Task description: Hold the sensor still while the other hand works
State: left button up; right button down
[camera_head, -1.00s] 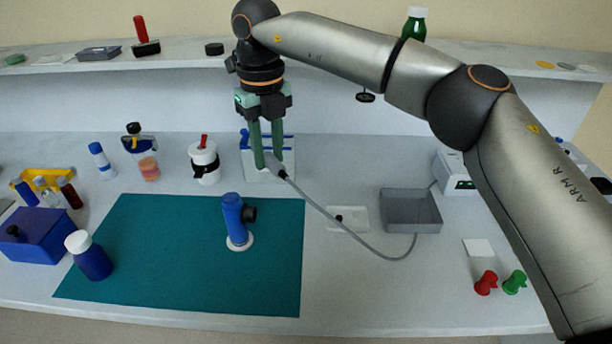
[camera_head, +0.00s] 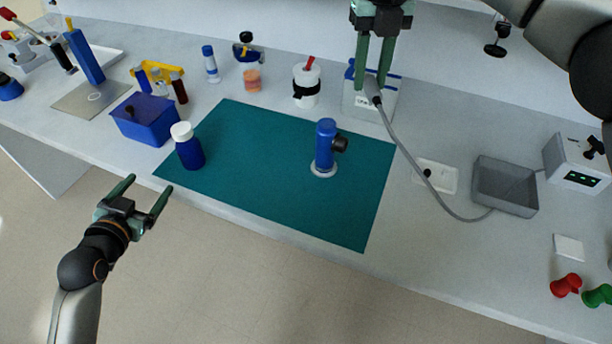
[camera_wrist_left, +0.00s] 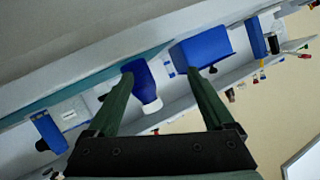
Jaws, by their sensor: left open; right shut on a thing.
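The sensor (camera_head: 373,92) is a dark-tipped probe on a grey cable, in front of a white holder with blue parts (camera_head: 387,104) at the back of the bench. My right gripper (camera_head: 373,84), fingers pointing down, is shut on it; the fingers hide part of it. I cannot tell whether the sensor touches the holder. My left gripper (camera_head: 148,187) is open and empty, off the bench's front edge, near a blue bottle with a white cap (camera_head: 190,152). In the left wrist view the bottle (camera_wrist_left: 138,75) shows beyond the open fingers (camera_wrist_left: 160,78).
A teal mat (camera_head: 262,170) bears an upright blue device with a black knob (camera_head: 325,147). The grey cable (camera_head: 425,180) loops to a grey tray (camera_head: 505,188) near a white box with a green display (camera_head: 578,165). A blue box (camera_head: 145,120) stands left of the mat.

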pick_arm(q)
jog(key=w+d+r+n+h, duration=0.1)
jog(key=d, duration=0.2)
jog(key=w+d+r+n+t+h, duration=0.1)
jog(key=d+n+h, duration=0.1)
jog(key=d, duration=0.2)
jog(key=w+d+r+n+t+h, duration=0.1)
jog(key=d+r+n+h, duration=0.1)
jog(key=d, duration=0.2)
jog(key=shift+w+d+r, duration=0.1)
jog(key=shift+w, duration=0.25)
jog(key=d+r+n+t+h, duration=0.2)
jog(key=d+r+n+h, duration=0.1)
jog(key=d+n, duration=0.25)
jog(key=n+g, duration=0.2)
jog(key=n, duration=2.2)
send_near(331, 141)
jog(key=w+f, duration=0.2)
jog(key=f, duration=0.1)
jog(key=w+f, duration=0.1)
jog(key=shift+a+f, duration=0.25)
jog(key=shift+a, duration=0.05)
jog(key=shift+w+d+f, duration=0.1)
jog(key=shift+w+d, duration=0.05)
jog(key=x, duration=1.1)
jog(key=shift+w, duration=0.25)
grip_shut()
